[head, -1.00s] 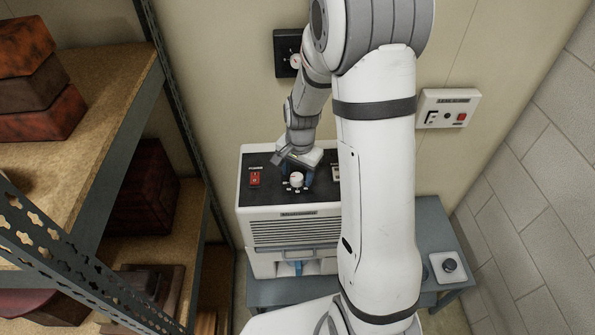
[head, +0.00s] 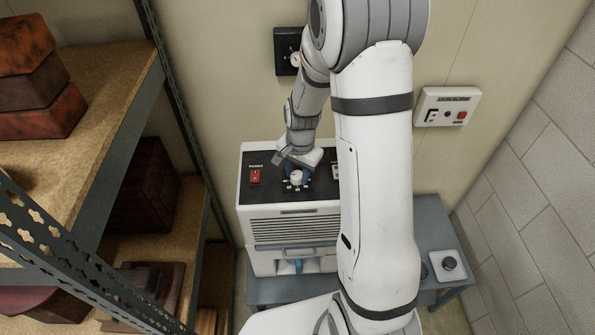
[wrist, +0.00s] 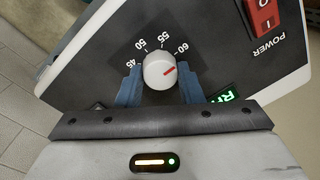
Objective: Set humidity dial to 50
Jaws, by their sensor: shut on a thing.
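The humidity dial is a round white knob (wrist: 157,66) with a red pointer mark, on the dark top panel of a white dehumidifier-like unit (head: 262,222). The wrist view shows the numbers 45, 50, 55 and 60 around it. The red mark points right and slightly up, a little past the 60. My gripper (wrist: 160,76) is shut on the dial, with one blue finger on each side. In the head view my gripper (head: 297,176) sits over the knob, and the numbers there are too small to read well.
A red power switch (head: 255,177) is left of the dial. A green-lit display (wrist: 228,97) is partly hidden by my gripper in the wrist view. Metal shelving with boxes (head: 40,110) stands close on the left. A wall alarm panel (head: 447,107) is on the right.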

